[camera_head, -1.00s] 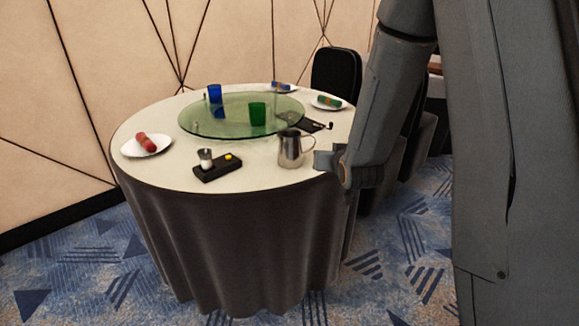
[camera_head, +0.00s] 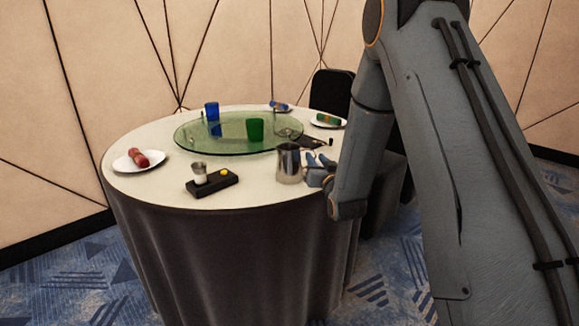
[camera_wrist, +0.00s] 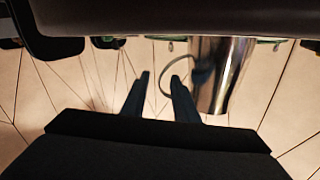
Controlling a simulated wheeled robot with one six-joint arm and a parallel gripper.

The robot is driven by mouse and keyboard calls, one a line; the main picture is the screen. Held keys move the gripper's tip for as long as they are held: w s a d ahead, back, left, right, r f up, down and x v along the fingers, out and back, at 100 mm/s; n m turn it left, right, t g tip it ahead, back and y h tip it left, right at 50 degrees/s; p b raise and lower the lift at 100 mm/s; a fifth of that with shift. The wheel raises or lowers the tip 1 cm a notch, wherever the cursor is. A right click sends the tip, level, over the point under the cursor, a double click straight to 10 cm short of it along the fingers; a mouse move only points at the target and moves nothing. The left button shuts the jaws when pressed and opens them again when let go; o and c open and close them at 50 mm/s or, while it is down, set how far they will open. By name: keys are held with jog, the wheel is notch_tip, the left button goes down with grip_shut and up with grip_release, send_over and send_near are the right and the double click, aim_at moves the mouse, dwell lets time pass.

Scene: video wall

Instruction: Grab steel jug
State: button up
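The steel jug (camera_head: 288,164) stands upright on the white tabletop, near its front right edge. It also shows large and shiny in the wrist view (camera_wrist: 224,75), with its looped handle on the left side. My gripper (camera_head: 317,158) is just right of the jug, low over the table. In the wrist view my gripper (camera_wrist: 160,75) is open, with two dark fingers apart. The outer curve of the handle shows between the fingertips; I cannot tell whether they touch it.
A glass turntable (camera_head: 190,143) carries a blue cup (camera_head: 212,111) and a green cup (camera_head: 255,129). A black tray (camera_head: 222,185) with a small metal cup (camera_head: 199,173) lies left of the jug. Plates with rolled napkins lie around the rim. A dark chair (camera_head: 330,92) stands behind.

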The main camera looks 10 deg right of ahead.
jog(key=shift+w+a, duration=0.1)
jog(key=shift+w, duration=0.75)
jog(key=shift+c, duration=0.3)
grip_shut()
dwell(0.5)
